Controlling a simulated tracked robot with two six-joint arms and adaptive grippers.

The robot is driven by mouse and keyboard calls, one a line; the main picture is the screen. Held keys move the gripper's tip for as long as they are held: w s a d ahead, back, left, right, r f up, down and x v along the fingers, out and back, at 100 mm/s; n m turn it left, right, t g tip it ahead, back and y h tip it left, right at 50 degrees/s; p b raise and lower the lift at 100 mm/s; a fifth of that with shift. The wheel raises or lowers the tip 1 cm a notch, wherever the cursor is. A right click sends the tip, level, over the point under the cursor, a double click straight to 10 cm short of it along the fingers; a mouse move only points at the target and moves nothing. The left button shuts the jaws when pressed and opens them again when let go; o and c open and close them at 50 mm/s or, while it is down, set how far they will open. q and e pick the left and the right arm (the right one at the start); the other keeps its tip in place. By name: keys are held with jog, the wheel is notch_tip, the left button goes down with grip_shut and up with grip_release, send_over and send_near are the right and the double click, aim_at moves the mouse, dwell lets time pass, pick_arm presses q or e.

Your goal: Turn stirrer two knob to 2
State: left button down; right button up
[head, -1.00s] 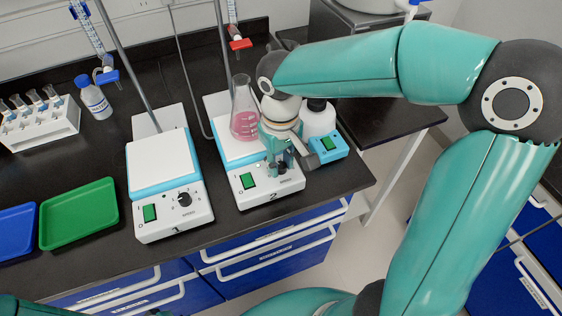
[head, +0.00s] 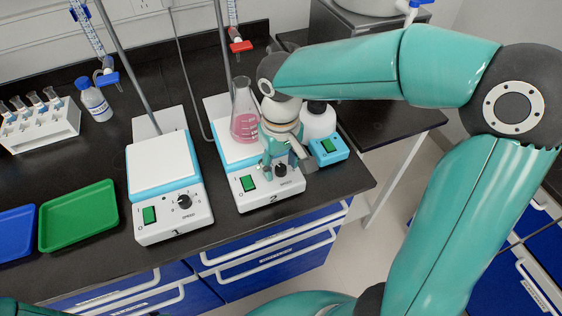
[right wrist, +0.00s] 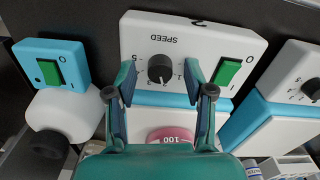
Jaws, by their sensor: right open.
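Stirrer two (head: 264,196) is the right hot plate, white with a blue band and a "2" on its front. Its black speed knob (head: 280,170) also shows upside down in the right wrist view (right wrist: 161,69), with numbers around it. I cannot tell its exact setting. My right gripper (head: 282,158) is open and empty over the front panel. In the right wrist view its fingertips (right wrist: 161,72) stand apart on either side of the knob, with gaps. I cannot tell whether they are down around it or just above. My left gripper is not in view.
A flask of pink liquid (head: 244,118) stands on stirrer two. A white bottle (head: 318,122) and a blue switch box (head: 328,149) stand close at right. Stirrer one (head: 172,220) is at left, beyond a bench gap. A green tray (head: 79,215) lies farther left.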

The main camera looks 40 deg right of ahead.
aim_at(281, 167)
notch_tip(281, 167, up, 12)
dwell(0.6)
dwell(0.4)
